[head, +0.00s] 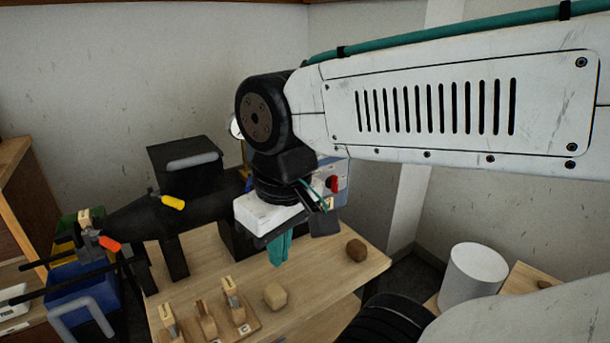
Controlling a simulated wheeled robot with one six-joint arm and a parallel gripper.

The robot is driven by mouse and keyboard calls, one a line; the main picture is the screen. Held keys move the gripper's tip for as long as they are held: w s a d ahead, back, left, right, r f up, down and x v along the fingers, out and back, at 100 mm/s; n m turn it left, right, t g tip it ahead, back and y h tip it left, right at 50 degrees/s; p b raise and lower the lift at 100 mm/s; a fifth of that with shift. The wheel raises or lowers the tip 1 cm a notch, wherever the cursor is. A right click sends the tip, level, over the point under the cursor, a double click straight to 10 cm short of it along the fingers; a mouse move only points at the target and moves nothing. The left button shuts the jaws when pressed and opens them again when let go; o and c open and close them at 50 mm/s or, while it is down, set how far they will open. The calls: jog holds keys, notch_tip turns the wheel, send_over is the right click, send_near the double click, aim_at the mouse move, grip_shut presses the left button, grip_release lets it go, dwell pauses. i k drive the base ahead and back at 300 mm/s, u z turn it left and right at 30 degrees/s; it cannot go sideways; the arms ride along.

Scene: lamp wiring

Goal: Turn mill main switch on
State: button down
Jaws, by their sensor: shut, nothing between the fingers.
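A small red switch (333,183) shows on a pale grey-blue box (342,170) behind my wrist, near the middle of the head view. The box is partly hidden by my arm, and the switch's setting is too small to read. The black machine (185,195), likely the mill, stands on the bench to the left. My gripper (279,252) has teal fingers pointing down over the bench. It is shut and empty, below and left of the red switch and apart from it in the picture.
The wooden bench (322,262) carries a tan lump (275,296), a brown lump (356,250) and a rack of wooden-handled pieces (207,318). Levers with a yellow knob (172,202) and an orange knob (109,244) stick out at left. A white cylinder (474,272) stands at right.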

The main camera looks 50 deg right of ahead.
aim_at(332, 183)
jog(key=z, duration=1.3)
